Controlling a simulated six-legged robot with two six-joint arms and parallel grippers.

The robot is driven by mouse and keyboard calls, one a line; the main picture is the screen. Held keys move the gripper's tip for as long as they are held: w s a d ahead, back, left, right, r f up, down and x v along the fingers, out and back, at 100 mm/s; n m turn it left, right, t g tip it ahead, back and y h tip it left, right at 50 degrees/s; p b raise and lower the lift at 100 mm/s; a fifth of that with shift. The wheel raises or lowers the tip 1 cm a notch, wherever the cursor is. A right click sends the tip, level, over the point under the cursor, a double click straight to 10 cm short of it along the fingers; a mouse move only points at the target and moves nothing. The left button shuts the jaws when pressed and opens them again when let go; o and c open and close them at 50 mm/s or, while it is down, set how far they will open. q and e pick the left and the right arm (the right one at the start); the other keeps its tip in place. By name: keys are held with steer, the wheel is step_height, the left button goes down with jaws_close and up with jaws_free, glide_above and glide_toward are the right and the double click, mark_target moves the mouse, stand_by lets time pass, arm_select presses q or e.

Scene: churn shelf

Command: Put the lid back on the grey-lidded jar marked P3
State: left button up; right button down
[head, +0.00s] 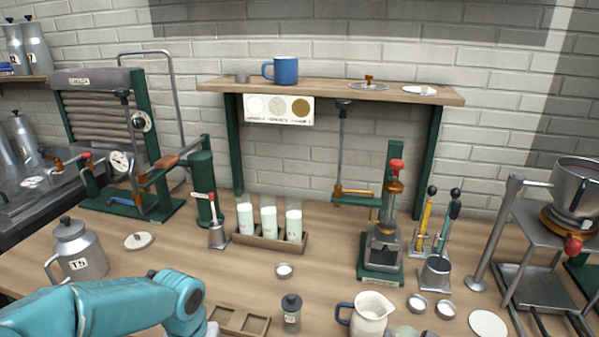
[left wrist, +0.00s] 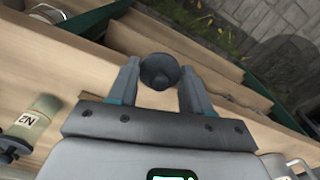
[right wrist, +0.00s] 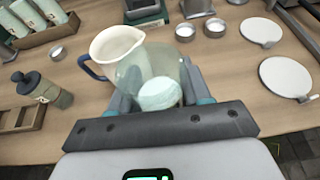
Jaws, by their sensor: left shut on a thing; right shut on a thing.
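In the left wrist view my left gripper (left wrist: 159,80) is shut on a dark grey round knob-like piece (left wrist: 159,70), seen end-on; I cannot tell whether it is a lid. In the right wrist view my right gripper (right wrist: 160,100) is shut on a clear glass jar (right wrist: 150,70) with pale green-white contents and no lid visible on it. Its top edge shows at the bottom of the head view (head: 405,331). No P3 mark is readable on it. A small jar with a dark lid (head: 291,313) stands upright on the bench, its label unreadable; it also shows in the right wrist view (right wrist: 42,89).
A cream jug with a blue handle (head: 370,314) stands close to the held jar. A wooden tray (head: 238,320) lies left of the small jar. A white disc (head: 488,323) and small metal cups (head: 417,303) lie to the right. A rack holds several filled glasses (head: 270,238).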

arm_select(q)
steer(key=shift+w+m, duration=0.1)
steer(key=shift+m, duration=0.2)
arm_select(e)
steer(key=shift+r, duration=0.1)
steer(key=w+a+r, duration=0.1)
steer(key=a, duration=0.8)
steer(key=w+a+r, duration=0.1)
steer(key=w+a, duration=0.1)
steer(key=a, duration=0.8)
steer(key=shift+w+a, duration=0.2)
steer(key=shift+w, duration=0.1)
steer(key=shift+f, duration=0.1)
